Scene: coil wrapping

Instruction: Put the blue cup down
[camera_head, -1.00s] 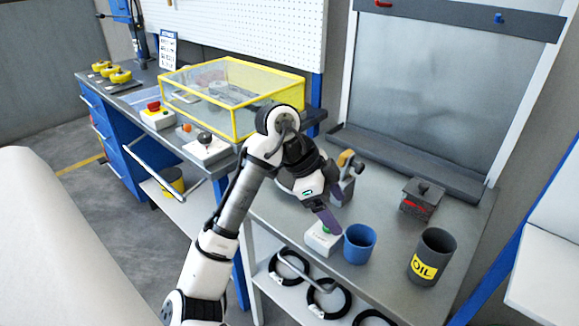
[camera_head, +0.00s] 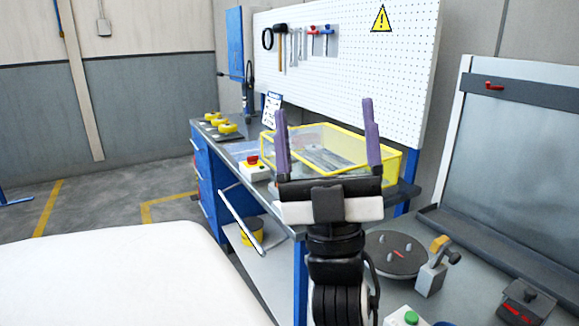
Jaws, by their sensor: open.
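My gripper (camera_head: 324,106) is raised in the middle of the head view, with its two purple fingers pointing up and spread wide apart. Nothing is between them. Only a small blue sliver of the blue cup (camera_head: 444,323) shows at the bottom edge, right of the green-button box. The rest of the cup is cut off by the picture edge. My gripper is well away from it, up and to the left in the picture.
The grey table (camera_head: 462,262) holds a round dark plate (camera_head: 396,258), a green-button box (camera_head: 404,317) and a dark block (camera_head: 524,300). Behind my gripper are a yellow-framed clear box (camera_head: 400,165) and a white pegboard (camera_head: 345,75) with tools.

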